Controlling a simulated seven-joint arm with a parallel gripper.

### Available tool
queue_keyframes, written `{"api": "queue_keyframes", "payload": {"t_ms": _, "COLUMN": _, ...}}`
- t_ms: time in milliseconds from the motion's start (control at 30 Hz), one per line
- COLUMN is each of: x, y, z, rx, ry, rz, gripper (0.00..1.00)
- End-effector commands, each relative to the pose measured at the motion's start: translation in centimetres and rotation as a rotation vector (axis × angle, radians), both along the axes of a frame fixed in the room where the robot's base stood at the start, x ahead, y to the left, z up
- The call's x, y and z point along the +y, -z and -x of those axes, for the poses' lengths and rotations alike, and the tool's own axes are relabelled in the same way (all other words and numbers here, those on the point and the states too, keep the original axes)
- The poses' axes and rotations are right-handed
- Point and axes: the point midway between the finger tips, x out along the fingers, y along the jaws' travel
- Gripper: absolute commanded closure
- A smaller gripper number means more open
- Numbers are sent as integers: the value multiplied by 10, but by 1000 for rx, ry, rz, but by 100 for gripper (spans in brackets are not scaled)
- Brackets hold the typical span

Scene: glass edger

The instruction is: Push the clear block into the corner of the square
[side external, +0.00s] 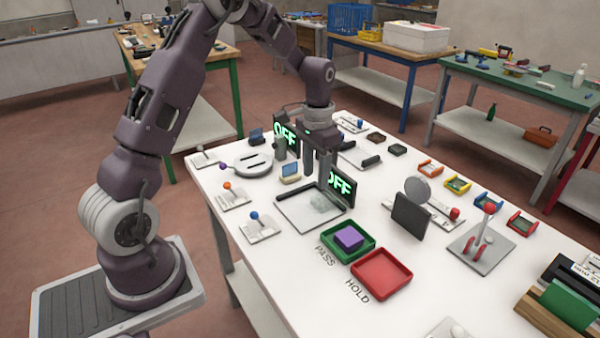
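The clear block (322,203) is a small, pale, see-through piece on the light plate of the square (296,212). The square has dark raised edges along its back sides. The block is on the right part of the plate, near the back right edge. My gripper (318,182) points down just above and behind the block, with its fingertips close to it. I cannot tell whether they touch. The gripper hides the square's back corner. The fingers are small and dark here, and I cannot tell how far apart they are.
A green tray (347,250) holds a purple block (348,237). A red tray (381,275) is empty. A dark upright panel (410,216) stands to the right.

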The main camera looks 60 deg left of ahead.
Motion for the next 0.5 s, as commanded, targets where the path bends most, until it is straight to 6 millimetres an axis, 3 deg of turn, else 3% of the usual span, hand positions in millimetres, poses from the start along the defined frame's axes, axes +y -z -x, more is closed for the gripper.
{"api": "queue_keyframes", "payload": {"t_ms": 33, "x": -1, "y": 6, "z": -12, "rx": -2, "ry": 2, "rz": 0, "gripper": 43}}
{"api": "queue_keyframes", "payload": {"t_ms": 100, "x": -2, "y": 11, "z": -23, "rx": -3, "ry": 0, "rz": 0, "gripper": 29}}
{"api": "queue_keyframes", "payload": {"t_ms": 500, "x": -2, "y": 18, "z": -27, "rx": -3, "ry": -1, "rz": 0, "gripper": 29}}
